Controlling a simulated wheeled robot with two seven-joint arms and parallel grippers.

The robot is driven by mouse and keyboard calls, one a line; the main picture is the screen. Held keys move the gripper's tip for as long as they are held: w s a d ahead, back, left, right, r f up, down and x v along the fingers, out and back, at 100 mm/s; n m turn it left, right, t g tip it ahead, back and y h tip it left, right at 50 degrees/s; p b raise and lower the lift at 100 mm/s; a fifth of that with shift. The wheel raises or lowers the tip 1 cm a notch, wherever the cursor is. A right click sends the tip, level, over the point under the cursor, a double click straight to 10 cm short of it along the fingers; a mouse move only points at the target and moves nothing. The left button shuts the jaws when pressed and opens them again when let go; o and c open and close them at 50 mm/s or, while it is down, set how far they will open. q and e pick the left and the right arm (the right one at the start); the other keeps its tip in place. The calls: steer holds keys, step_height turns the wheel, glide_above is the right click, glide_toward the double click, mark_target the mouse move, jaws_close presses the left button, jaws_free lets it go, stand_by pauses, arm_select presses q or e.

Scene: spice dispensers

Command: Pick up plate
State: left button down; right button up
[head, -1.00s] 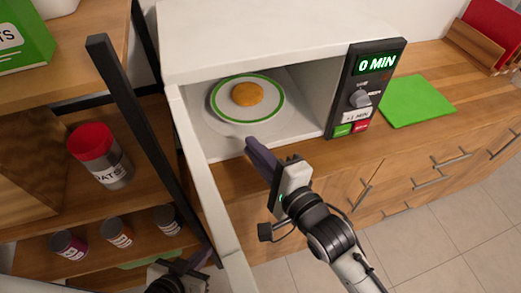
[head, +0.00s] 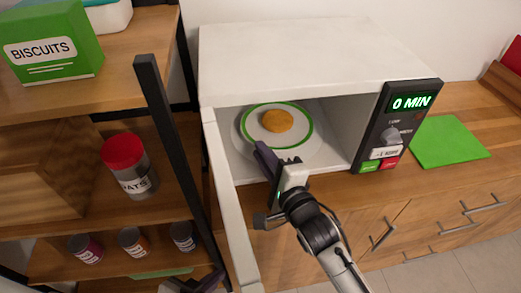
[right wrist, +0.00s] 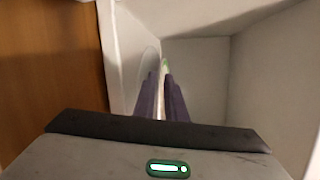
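The plate (head: 304,140), white with a green ring, lies inside the open microwave on its round turntable. A round golden-brown food piece (head: 278,121) sits on it. My right gripper (head: 274,160) reaches into the microwave opening at the plate's near edge. In the right wrist view its two purple fingers (right wrist: 162,98) are a narrow gap apart, with the plate's green rim (right wrist: 166,64) seen edge-on just beyond the tips. I cannot tell whether they touch the plate. My left gripper (head: 195,283) is low at the bottom edge, partly cut off; its fingers are unclear.
The microwave's door (head: 228,200) stands open on the left and its control panel (head: 397,125) is on the right. A shelf with a green biscuit box (head: 50,45), a red-lidded jar (head: 128,165) and small jars stands left. A green board (head: 450,141) lies on the counter.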

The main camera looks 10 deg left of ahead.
steer(key=shift+x, duration=0.9)
jaws_close()
